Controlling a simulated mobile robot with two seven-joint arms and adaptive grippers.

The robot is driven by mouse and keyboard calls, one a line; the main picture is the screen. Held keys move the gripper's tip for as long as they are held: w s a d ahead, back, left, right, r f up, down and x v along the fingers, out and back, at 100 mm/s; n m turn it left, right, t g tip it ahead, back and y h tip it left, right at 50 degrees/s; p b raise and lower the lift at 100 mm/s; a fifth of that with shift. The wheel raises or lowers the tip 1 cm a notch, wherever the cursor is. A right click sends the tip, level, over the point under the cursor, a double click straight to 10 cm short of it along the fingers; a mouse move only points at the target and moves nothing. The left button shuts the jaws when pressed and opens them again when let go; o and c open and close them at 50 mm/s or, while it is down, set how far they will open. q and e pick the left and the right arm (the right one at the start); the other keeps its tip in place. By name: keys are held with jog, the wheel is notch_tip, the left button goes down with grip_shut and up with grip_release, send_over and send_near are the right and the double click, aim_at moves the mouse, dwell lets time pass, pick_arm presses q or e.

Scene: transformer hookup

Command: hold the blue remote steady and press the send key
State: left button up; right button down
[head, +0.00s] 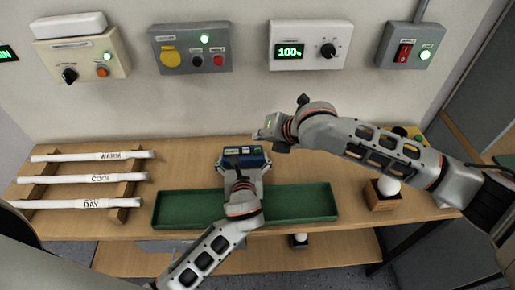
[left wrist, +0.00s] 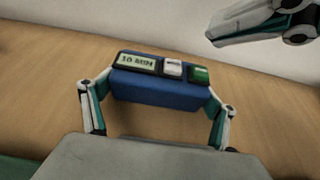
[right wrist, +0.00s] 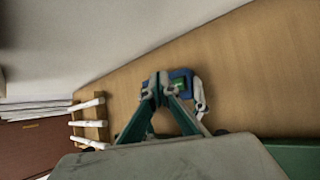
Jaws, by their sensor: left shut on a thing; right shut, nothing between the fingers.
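The blue remote (head: 236,160) is above the wooden bench, behind the green tray. My left gripper (head: 243,165) is shut on it, one finger at each end, as the left wrist view shows. In that view the remote (left wrist: 160,94) has a lit display reading about "30 MIN", a pale key (left wrist: 172,68) and a green key (left wrist: 201,74). I cannot read a send label. My right gripper (head: 261,133) is shut and empty, above and right of the remote. Its closed tips (right wrist: 156,86) cover part of the remote in the right wrist view; the green key (right wrist: 179,84) shows beside them.
The green tray (head: 305,202) lies along the bench front. A rack with white rods labelled WARM, COOL and DAY (head: 90,205) lies at left. A white ball on a wooden block (head: 385,203) stands at right, under my right arm. Several control boxes (head: 190,48) hang on the wall.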

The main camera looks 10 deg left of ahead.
jog(key=shift+r, duration=1.5)
pick_arm(q)
jog(key=o, duration=1.1)
